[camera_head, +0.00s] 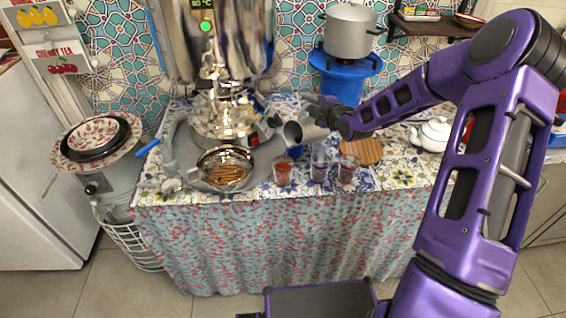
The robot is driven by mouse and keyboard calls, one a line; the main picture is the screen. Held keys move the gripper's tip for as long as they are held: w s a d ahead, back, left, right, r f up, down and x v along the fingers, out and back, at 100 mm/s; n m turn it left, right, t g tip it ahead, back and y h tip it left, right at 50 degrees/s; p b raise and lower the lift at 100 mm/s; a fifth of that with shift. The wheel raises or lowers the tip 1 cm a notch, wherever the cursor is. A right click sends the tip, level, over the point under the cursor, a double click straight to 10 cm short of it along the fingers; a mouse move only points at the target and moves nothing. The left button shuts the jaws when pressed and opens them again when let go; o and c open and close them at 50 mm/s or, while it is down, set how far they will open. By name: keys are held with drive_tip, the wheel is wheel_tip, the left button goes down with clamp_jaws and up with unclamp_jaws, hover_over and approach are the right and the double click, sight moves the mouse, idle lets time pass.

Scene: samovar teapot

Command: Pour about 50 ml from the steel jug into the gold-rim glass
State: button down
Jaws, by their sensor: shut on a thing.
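The steel jug (305,132) is held in my gripper (322,112) above the patterned tablecloth. The jug is tilted, with its mouth toward the left. My gripper is shut on it; the fingers are small and partly hidden by the jug and my wrist. Three glasses stand in a row at the table's front edge, below the jug: a left glass (283,173) with reddish contents, a middle glass (319,168), and a right glass (347,169) with reddish contents. I cannot tell which has the gold rim. No stream of liquid is visible.
A large shiny samovar (222,105) stands left of the jug. A steel bowl (226,168) with brown sticks sits in front of it. A round wooden board (362,151) and white teapot (431,134) are to the right. A pot (350,32) stands behind on a blue stand.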

drive_tip(key=shift+r, duration=0.1)
drive_tip(key=r+p, duration=0.1)
drive_tip(key=w+d+r+m+p, duration=0.1)
drive_tip(key=p, duration=0.1)
drive_tip(key=shift+d+g, duration=0.15)
drive_tip(key=shift+g, duration=0.15)
drive_tip(key=shift+w+d+f+m+y, duration=0.2)
drive_tip(key=shift+d+f+m+y, duration=0.1)
drive_tip(key=shift+f+m, duration=0.15)
drive_tip(key=shift+w+m+g, duration=0.2)
drive_tip(key=shift+m+g, duration=0.05)
drive_tip(key=shift+g, duration=0.15)
drive_tip(key=shift+w+r+m+g+y, duration=0.1)
drive_tip(key=shift+r+m+g+y, duration=0.3)
drive_tip(key=shift+y, duration=0.2)
drive_tip(key=shift+d+f+b, duration=0.1)
drive_tip(key=shift+b, duration=0.25)
idle(0.7)
